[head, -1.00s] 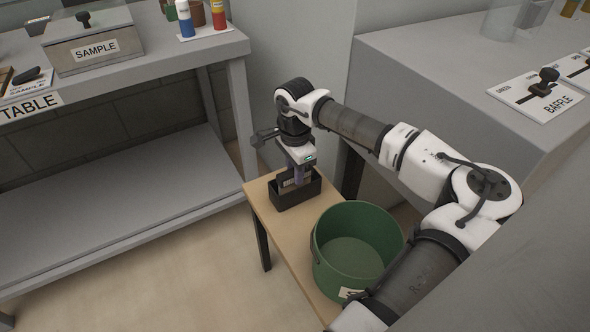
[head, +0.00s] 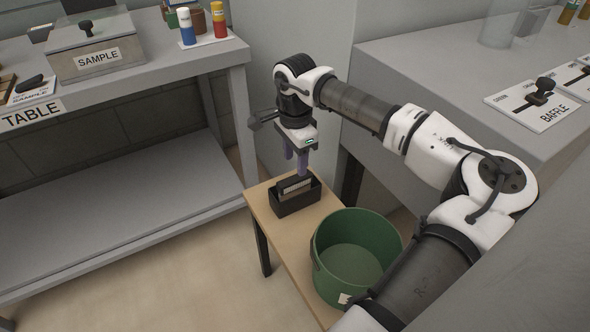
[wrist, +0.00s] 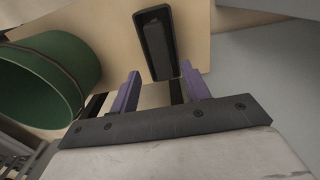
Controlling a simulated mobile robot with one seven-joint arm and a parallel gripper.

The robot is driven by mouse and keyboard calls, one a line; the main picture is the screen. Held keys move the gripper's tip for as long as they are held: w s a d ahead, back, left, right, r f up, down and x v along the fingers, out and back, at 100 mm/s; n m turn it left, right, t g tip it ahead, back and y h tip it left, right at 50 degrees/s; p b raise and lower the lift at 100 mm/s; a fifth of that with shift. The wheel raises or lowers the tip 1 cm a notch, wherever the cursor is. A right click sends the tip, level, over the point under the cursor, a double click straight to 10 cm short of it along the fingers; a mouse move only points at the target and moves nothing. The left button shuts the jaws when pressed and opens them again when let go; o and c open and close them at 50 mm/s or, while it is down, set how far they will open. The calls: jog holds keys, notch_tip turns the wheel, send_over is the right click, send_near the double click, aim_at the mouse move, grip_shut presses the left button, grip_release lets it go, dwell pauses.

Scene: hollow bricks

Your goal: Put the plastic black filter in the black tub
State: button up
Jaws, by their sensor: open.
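The black tub (head: 297,203) stands on the small wooden table in the head view; it also shows in the wrist view (wrist: 169,22). The dark filter (head: 294,187) stands inside the tub with its upper edge and a pale ribbed face showing above the rim. In the wrist view the filter (wrist: 157,45) is a dark block within the tub's walls. My gripper (head: 295,170) is open and empty just above the tub. Its purple fingers (wrist: 160,82) are apart, and nothing is between them.
A green bucket (head: 318,245) stands on the same wooden table (head: 285,240), right beside the tub. A grey bench with a BAFFLE plate (head: 540,108) is at the right. A grey table with a SAMPLE box (head: 110,75) is at the left.

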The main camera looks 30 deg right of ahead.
notch_tip(320, 180, up, 5)
jog(key=shift+r, duration=0.2)
